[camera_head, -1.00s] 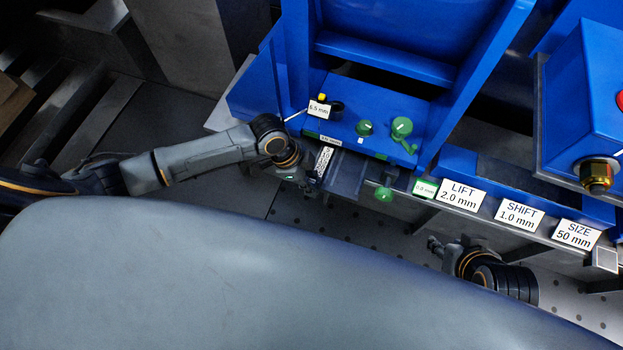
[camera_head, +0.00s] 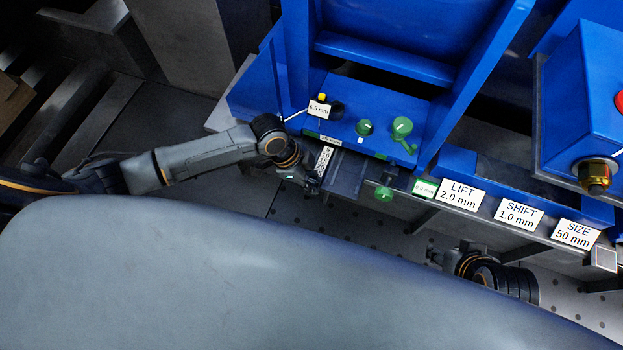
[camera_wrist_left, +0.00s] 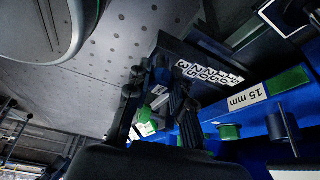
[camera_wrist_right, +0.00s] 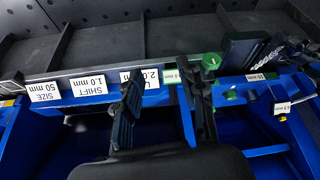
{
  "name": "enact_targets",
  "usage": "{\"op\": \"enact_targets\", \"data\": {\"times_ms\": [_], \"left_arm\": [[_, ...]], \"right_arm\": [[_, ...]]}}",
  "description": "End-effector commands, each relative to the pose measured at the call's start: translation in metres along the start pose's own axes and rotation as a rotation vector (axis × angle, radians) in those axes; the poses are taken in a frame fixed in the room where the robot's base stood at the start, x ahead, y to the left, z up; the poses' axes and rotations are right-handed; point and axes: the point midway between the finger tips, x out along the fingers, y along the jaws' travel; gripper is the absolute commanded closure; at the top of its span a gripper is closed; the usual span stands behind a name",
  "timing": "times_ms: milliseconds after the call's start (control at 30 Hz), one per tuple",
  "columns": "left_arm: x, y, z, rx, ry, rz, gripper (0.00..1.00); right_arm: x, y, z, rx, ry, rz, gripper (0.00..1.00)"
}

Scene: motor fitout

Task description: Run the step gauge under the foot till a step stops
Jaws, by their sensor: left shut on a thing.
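The step gauge (camera_head: 345,173) is a dark block with a white strip of numbers; the strip also shows in the left wrist view (camera_wrist_left: 210,66). My left gripper (camera_head: 312,181) is shut on the gauge at its left end. The gauge lies at the front edge of the blue foot (camera_head: 384,118), by a small 15 mm label (camera_wrist_left: 247,97). I cannot tell whether a step touches the foot. My right gripper (camera_wrist_right: 165,95) is open and empty, below the front rail in the head view (camera_head: 437,257).
Green knobs (camera_head: 402,125) stand on the foot, and a green knob (camera_head: 383,193) sits in front of it. A 6.5 mm label (camera_head: 319,109) is at the foot's left. LIFT, SHIFT and SIZE cards (camera_head: 518,214) line the rail. A blue box (camera_head: 582,105) stands at right.

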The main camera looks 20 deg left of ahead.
Motion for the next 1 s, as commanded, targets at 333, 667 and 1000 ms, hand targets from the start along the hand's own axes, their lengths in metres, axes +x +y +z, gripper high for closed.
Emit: {"op": "enact_targets", "data": {"times_ms": [333,667,1000], "left_arm": [[0.001,-0.001,-0.001,0.002,0.004,-0.003,1.00],[0.003,-0.001,0.000,0.002,0.004,-0.003,1.00],[0.005,-0.001,0.001,0.002,0.004,-0.003,1.00]], "right_arm": [[0.000,0.001,-0.010,0.000,0.035,0.001,0.60],[0.001,0.000,-0.015,-0.002,0.054,0.000,0.60],[0.002,-0.001,-0.017,-0.003,0.070,-0.002,0.60]]}}
